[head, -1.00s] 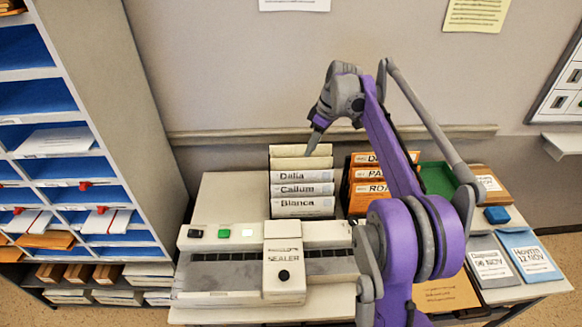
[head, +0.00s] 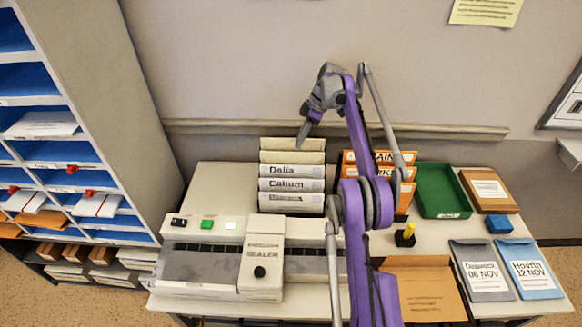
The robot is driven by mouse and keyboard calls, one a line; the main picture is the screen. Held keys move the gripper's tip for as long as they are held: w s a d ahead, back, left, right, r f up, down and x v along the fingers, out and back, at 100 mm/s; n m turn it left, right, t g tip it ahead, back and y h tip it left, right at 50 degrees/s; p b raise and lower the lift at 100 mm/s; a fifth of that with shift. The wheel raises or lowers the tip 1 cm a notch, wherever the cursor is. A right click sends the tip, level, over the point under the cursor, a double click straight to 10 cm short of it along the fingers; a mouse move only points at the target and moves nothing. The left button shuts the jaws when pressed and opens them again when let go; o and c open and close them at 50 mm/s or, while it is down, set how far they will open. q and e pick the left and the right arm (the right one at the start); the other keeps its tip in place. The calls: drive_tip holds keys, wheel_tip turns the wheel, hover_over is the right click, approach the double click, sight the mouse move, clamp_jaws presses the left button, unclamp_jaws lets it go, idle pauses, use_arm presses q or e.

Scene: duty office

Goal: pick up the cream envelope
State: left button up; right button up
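I cannot make out a thing that is clearly the cream envelope. A white stack of paper or envelopes (head: 44,124) lies in the left rack, and a tan envelope (head: 425,292) lies at the table's front, partly behind my arm. My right gripper (head: 303,130) hangs in the air above the upright cream files (head: 291,171) marked Dalia and Callum, apart from them. It is seen side-on, so I cannot tell whether its fingers are open or shut. Nothing shows in it. My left gripper is out of view.
An envelope sealer (head: 262,258) stands on the table's left. The table's back left is bare.

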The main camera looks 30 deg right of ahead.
sight(292, 154)
drive_tip(key=shift+s+a+f, duration=0.1)
drive_tip(key=shift+a+f, duration=0.15)
drive_tip(key=shift+f, duration=0.75)
drive_tip(key=x, duration=0.3)
drive_tip(key=b+x, duration=0.1)
drive_tip(key=shift+w+a+f, duration=0.1)
drive_tip(key=shift+w, duration=0.25)
drive_tip(key=shift+a+f, duration=0.15)
drive_tip(key=shift+f, duration=0.15)
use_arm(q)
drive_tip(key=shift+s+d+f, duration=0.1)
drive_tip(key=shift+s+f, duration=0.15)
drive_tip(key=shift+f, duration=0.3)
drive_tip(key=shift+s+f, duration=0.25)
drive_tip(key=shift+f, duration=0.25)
use_arm(e)
clamp_jaws()
